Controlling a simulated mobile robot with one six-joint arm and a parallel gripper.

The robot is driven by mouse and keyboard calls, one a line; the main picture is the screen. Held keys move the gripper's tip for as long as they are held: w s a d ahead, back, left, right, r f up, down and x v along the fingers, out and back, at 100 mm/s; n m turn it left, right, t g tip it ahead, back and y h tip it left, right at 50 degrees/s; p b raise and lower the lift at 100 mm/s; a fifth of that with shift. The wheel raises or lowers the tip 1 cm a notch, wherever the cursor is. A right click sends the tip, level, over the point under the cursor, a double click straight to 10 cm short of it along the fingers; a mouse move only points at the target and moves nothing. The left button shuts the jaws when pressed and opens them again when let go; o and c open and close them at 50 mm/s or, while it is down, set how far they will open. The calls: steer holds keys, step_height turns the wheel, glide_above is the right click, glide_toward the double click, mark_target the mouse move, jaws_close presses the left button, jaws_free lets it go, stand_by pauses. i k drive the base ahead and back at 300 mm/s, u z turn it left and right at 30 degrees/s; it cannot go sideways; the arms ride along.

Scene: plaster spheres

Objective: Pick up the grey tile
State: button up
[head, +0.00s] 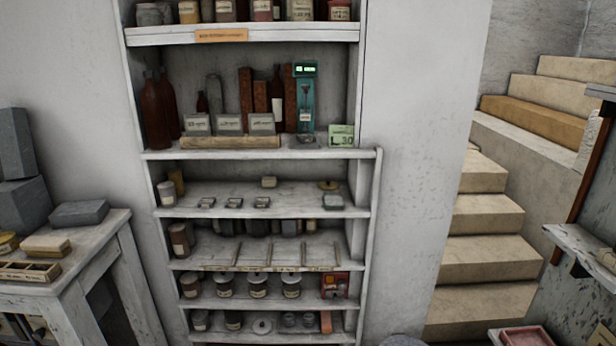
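Several flat grey pieces could be the grey tile, and I cannot tell which one is. A thick, flat grey slab (75,212) lies on the wooden table at the left. A larger grey piece (334,200) lies at the right end of that shelf. My gripper is not in view.
A pale shelf unit (376,190) against the wall holds jars, bottles and a green scale (305,100). The table (88,258) at the left also bears large grey blocks (18,145) and a wooden tray (32,271). Stone steps (486,215) rise at the right.

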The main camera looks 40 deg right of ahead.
mark_target(307, 137)
steer(key=z, duration=0.05)
steer(key=k, duration=1.35)
steer(key=u, duration=0.3)
steer(key=i, duration=1.75)
steer(key=z, duration=0.35)
